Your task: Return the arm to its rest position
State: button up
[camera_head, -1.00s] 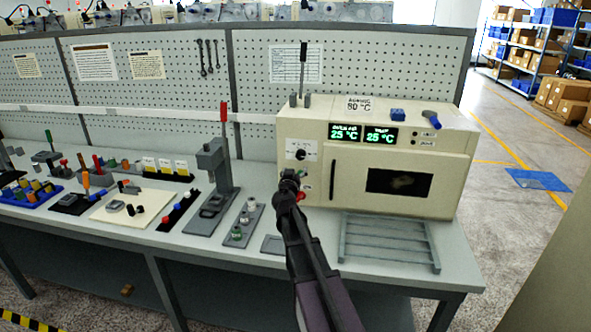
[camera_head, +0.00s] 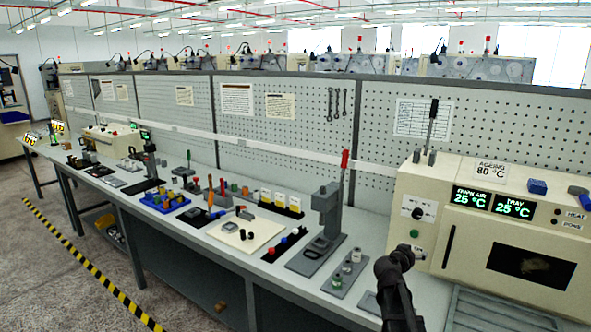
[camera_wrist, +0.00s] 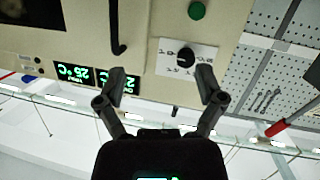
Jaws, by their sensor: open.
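My gripper (camera_wrist: 160,82) is open and empty in the wrist view, its two dark fingers spread in front of the cream oven's front panel. In the head view my gripper (camera_head: 396,258) shows small and dark at the lower right, in front of the oven (camera_head: 410,185). The dial (camera_wrist: 187,59) and the green button (camera_wrist: 196,11) show beyond the fingers in the wrist view. The displays read 25 °C. I cannot tell the exact gap between my fingers and the panel.
A grey slatted rack (camera_head: 480,312) lies on the bench before the oven. A press with a red handle (camera_head: 328,205) stands left of my arm, with small parts in a grey holder (camera_head: 347,272) between. A pegboard (camera_head: 290,125) runs behind. The floor (camera_head: 60,270) at left is clear.

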jog(key=s+a+f+n+g+y, duration=0.3)
jog(key=s+a+f+g+y, duration=0.2)
jog(key=s+a, duration=0.5)
jog(key=s+a+f+n+g+y, duration=0.3)
jog(key=s+a+f, duration=0.6)
jog(key=s, duration=0.6)
jog(key=a+g+y, duration=0.1)
jog(key=g+y, duration=0.1)
jog(key=g, duration=0.1)
jog(key=shift+a+f+n+y, duration=0.15)
jog(key=shift+a+n+y, duration=0.15)
jog(key=shift+n, duration=0.1)
